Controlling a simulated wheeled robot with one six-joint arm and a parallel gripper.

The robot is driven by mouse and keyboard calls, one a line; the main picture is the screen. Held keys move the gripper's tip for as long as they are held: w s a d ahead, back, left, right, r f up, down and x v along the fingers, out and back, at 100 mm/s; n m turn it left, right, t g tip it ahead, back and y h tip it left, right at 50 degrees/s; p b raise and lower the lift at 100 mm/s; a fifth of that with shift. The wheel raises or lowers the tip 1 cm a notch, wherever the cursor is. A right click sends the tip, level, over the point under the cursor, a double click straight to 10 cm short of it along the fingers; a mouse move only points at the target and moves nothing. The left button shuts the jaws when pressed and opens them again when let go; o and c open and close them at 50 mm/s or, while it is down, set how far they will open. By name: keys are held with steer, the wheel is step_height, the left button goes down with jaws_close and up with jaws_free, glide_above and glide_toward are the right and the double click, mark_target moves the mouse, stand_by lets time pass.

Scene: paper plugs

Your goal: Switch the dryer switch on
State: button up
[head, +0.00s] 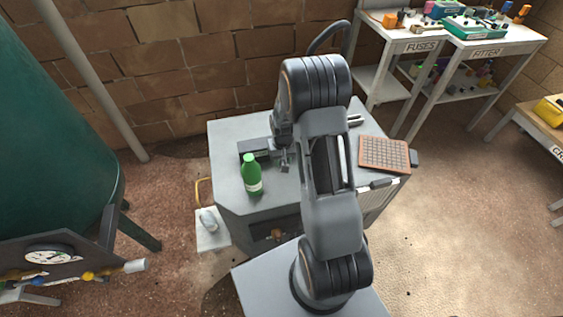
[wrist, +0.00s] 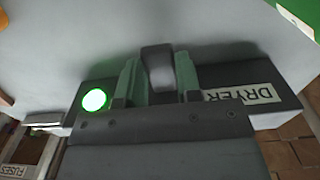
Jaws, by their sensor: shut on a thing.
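The dryer switch (wrist: 157,62) is a grey lever on a dark panel (wrist: 268,76), with a white DRYER label (wrist: 243,93) that reads upside down in the wrist view. A round green lamp (wrist: 94,99) glows at the left of the panel. My gripper (wrist: 157,82) has its two pale green fingers on either side of the lever and is shut on it. In the head view my gripper (head: 284,162) is at the right end of the dark switch box (head: 252,146) on the grey cabinet. My arm hides part of the cabinet top there.
A green bottle (head: 251,178) stands on the grey cabinet (head: 228,133) in front of the switch box. A brown gridded block (head: 384,154) lies at the cabinet's right. Shelves marked FUSES (head: 420,47) and FITTER (head: 485,53) stand at back right. A dark green tank (head: 50,130) is at left.

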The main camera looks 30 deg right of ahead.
steer(key=shift+r+p, duration=0.7)
steer(key=shift+r, duration=0.4)
steer(key=o, duration=0.7)
steer(key=shift+r+p, duration=1.4)
steer(key=shift+r, duration=0.65)
step_height(320, 180, up, 14)
steer(key=shift+f, duration=0.15)
